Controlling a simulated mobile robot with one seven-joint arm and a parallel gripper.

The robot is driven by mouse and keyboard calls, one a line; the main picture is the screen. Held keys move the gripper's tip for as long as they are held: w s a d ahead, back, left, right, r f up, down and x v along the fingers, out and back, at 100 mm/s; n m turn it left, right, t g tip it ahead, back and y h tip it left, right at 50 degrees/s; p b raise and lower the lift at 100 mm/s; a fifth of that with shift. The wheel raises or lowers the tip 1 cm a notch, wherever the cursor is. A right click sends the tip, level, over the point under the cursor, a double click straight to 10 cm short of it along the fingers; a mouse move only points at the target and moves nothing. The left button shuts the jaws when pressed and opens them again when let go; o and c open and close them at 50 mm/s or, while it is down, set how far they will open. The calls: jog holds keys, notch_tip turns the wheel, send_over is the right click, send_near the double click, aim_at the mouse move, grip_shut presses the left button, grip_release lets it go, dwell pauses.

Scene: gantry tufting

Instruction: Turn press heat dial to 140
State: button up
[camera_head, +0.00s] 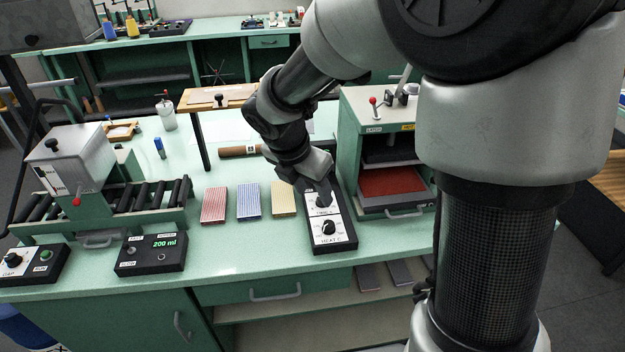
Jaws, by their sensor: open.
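The press control box (341,238) is a black box with a white face, lying on the green bench near its front edge. Its lower dial, marked HEAT C (328,227), is a black knob in plain view; its pointer setting is too small to read. Above it is a time dial (323,200). My gripper (312,188) is at the upper end of the box, by the time dial, and hides part of that end. It is open; its fingertips are hard to make out, and I cannot tell whether they touch the box. The heat dial is clear of it.
The green press cabinet (347,130) with a red pad inside stands just right of the box. Red, blue and yellow striped blocks (249,201) lie to its left. A roller machine (85,170) and a 200 ml display box (150,254) are further left.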

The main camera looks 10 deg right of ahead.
aim_at(329, 223)
jog(key=b+x, duration=0.3)
jog(key=x, duration=1.4)
jog(key=shift+d+f, duration=0.1)
jog(key=c, duration=1)
